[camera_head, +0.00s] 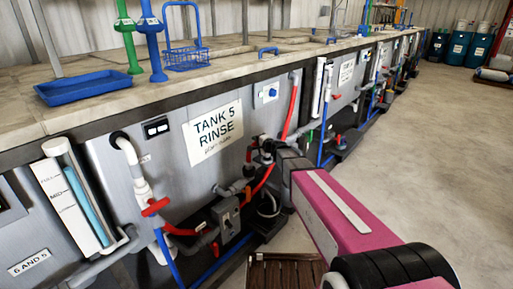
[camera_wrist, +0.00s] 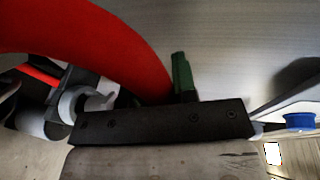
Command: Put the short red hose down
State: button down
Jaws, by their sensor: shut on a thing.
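The short red hose (camera_wrist: 125,40) fills the upper left of the wrist view, large and close, and curves down behind the dark bar of my gripper (camera_wrist: 172,98). My gripper is shut on it; the grip itself is mostly hidden. A green upright piece (camera_wrist: 182,76) stands beside the hose there. In the camera_head view my gripper (camera_head: 267,148) is small and dark at the end of my pink arm, in front of the Tank 5 wall (camera_head: 105,165). Red lengths show above it (camera_head: 292,105) and below it (camera_head: 262,182); I cannot tell which is the held hose.
Pipes, a red-handled valve (camera_head: 154,207) and a grey pump box (camera_head: 229,223) crowd the tank's foot. A wooden slatted mat (camera_head: 285,272) lies on the floor below. A blue tray (camera_head: 90,87) and wire basket (camera_head: 186,57) sit on the ledge. The floor at right is clear.

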jog(key=shift+f, duration=1.55)
jog(key=c, duration=0.9)
grip_release()
jog(key=v, duration=1.2)
jog(key=s+d+f+n+g+h, duration=0.1)
jog(key=s+d+f+n+g, duration=0.2)
jog(key=s, duration=0.4)
jog(key=s+f+n+g+h, duration=0.2)
jog(key=s+f+n+g, duration=0.15)
jog(key=s, duration=0.25)
jog(key=shift+s+d+f+n+g+h, duration=0.5)
jog(key=shift+s+d+g+h, duration=0.6)
jog(key=shift+s+d, duration=1)
jog(key=shift+s+d+f+n+g+h, duration=0.7)
jog(key=shift+s+d+h, duration=0.6)
jog(key=shift+s+d, duration=0.75)
jog(key=shift+s+d+f+n+g+h, duration=0.35)
jog(key=shift+s+d+g+h, duration=0.8)
jog(key=shift+s+d, duration=0.9)
